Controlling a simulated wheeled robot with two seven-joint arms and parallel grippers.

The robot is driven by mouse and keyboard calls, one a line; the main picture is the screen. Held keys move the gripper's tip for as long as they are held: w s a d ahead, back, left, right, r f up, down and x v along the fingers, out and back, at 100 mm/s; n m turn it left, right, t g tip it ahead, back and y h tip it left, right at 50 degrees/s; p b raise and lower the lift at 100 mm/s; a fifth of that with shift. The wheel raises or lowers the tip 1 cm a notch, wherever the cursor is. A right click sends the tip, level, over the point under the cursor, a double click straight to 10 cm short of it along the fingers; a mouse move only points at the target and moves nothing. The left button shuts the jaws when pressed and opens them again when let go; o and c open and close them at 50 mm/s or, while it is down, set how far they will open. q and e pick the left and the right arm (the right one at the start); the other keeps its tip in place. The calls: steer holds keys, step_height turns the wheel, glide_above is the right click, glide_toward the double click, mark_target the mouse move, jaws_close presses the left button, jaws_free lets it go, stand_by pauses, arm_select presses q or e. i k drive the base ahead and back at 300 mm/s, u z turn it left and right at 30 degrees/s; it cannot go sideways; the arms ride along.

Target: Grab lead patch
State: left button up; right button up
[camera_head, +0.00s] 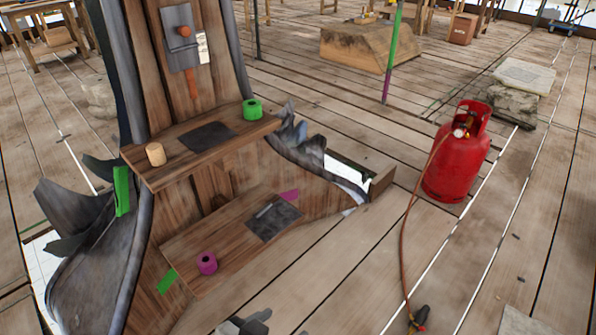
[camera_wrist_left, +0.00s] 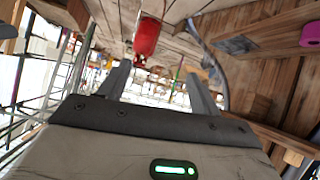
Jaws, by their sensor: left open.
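A dark grey flat patch (camera_head: 207,137) lies on the upper wooden shelf. Another dark grey patch (camera_head: 273,221) lies on the lower shelf with a small light stick on it. Both look like lead sheet; I cannot tell which one the task names. In the left wrist view a grey patch (camera_wrist_left: 235,45) shows on a shelf, beyond and to the right of the fingers. My left gripper (camera_wrist_left: 159,85) is open, with nothing between its fingers. A grey part at the bottom edge of the head view seems to be a gripper, mostly cut off.
A magenta roll (camera_head: 207,263) sits on the lower shelf. A green roll (camera_head: 252,109) and a tan cylinder (camera_head: 156,154) stand on the upper shelf. Torn grey sheeting (camera_head: 65,220) flanks the spire. A red gas cylinder (camera_head: 458,155) with a hose stands right on open plank floor.

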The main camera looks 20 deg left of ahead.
mark_target(274, 221)
steer(key=u, duration=0.05)
steer(key=i, duration=0.9)
steer(key=u, duration=2)
steer(key=i, duration=0.5)
steer(key=z, duration=0.1)
